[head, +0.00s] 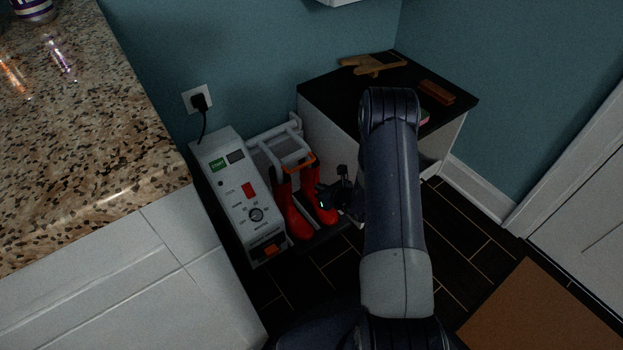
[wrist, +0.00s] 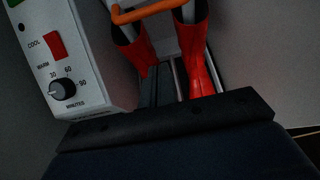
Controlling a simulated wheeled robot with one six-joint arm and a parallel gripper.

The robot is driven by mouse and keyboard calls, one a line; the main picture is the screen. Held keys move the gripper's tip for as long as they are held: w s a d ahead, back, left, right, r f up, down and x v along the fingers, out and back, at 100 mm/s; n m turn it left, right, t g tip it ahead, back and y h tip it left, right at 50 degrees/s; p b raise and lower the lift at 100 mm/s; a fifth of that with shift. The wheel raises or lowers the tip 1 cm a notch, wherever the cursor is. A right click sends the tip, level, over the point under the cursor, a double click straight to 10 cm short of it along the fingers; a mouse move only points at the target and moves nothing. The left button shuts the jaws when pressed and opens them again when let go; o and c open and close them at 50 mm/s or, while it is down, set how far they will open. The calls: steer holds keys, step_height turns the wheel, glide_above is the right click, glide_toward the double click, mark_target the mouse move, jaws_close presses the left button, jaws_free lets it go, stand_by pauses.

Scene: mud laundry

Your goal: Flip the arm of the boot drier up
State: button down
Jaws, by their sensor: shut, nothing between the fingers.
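The boot drier (head: 232,190) is a white unit with a control panel, standing on the floor by the counter. Its arm, a pale frame with an orange bar (head: 299,164), sits over the tops of two red boots (head: 291,212). In the wrist view the orange bar (wrist: 142,12) crosses the top edge, with grey tubes entering the boots (wrist: 194,55) below it. My gripper (head: 330,193) is dark and shut, empty, just right of the boots and lower than the orange bar in the head view. Its fingertips are hard to make out, and contact cannot be told.
A cabinet with a dark top (head: 330,88) stands behind and right, holding tan gloves (head: 373,65) and a brown brush-like block (head: 437,92). A granite counter (head: 75,130) is at left. A plug and cord (head: 199,101) hang above the drier. Dark floor and a brown mat (head: 545,310) lie at right.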

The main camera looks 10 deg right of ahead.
steer(key=w+a+f+b, duration=0.1)
steer(key=w+a+b, duration=0.2)
steer(key=w, duration=0.5)
steer(key=shift+a+b, duration=0.2)
steer(key=shift+b, duration=0.3)
steer(key=shift+w+r, duration=0.1)
steer(key=shift+r, duration=0.05)
